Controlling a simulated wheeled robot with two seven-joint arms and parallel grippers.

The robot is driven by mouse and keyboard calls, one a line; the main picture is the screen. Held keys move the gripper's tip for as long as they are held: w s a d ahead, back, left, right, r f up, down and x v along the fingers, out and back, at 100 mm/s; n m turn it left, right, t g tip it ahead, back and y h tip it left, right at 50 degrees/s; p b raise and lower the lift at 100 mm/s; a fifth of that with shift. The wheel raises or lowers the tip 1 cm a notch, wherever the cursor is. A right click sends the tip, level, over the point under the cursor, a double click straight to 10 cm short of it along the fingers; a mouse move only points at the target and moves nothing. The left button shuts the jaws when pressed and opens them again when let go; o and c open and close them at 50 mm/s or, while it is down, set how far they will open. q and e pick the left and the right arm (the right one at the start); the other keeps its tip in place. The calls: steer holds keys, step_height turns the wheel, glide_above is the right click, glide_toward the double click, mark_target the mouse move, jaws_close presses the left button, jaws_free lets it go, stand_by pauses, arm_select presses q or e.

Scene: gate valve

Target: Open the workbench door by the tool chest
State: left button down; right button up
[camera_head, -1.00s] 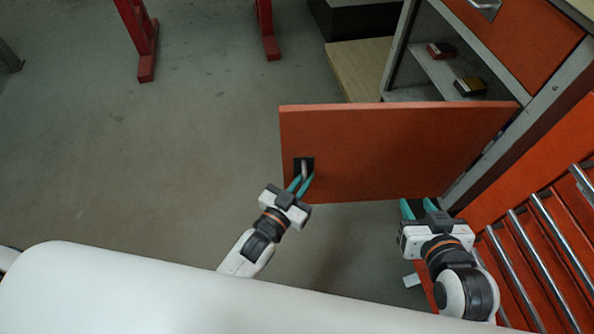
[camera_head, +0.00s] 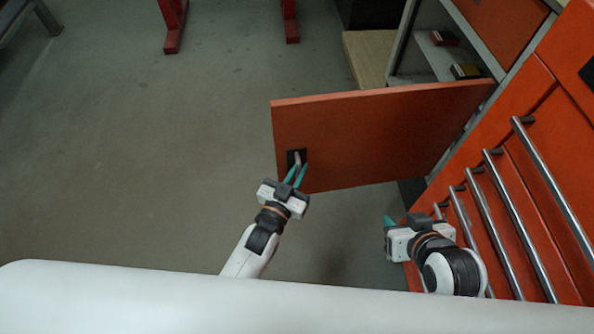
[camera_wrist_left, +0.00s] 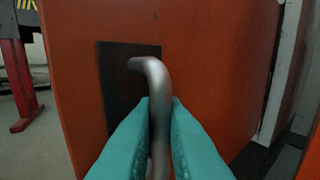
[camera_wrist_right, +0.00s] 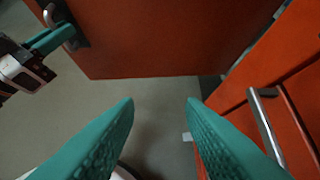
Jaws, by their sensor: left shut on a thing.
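The orange workbench door (camera_head: 375,135) stands swung open, with the shelves behind it showing. Its curved metal handle (camera_wrist_left: 158,85) sits on a dark plate near the door's free edge. My left gripper (camera_head: 297,172) is shut on the handle, its teal fingers on both sides of the bar in the left wrist view. My right gripper (camera_wrist_right: 160,105) is open and empty, below the door near the tool chest (camera_head: 510,200). In the head view its fingers are partly hidden. The tool chest is orange with several long metal bar handles.
Inside the workbench, a shelf (camera_head: 428,68) holds small boxes (camera_head: 466,71). A wooden board (camera_head: 366,58) lies on the floor behind the door. Red stand legs (camera_head: 172,25) are at the back. The floor at left is clear.

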arm_select(q)
steer(key=c, duration=1.9)
jaws_free()
steer(key=shift+d+r, duration=0.1)
steer(key=shift+d, duration=0.15)
arm_select(e)
steer(key=shift+d, duration=0.1)
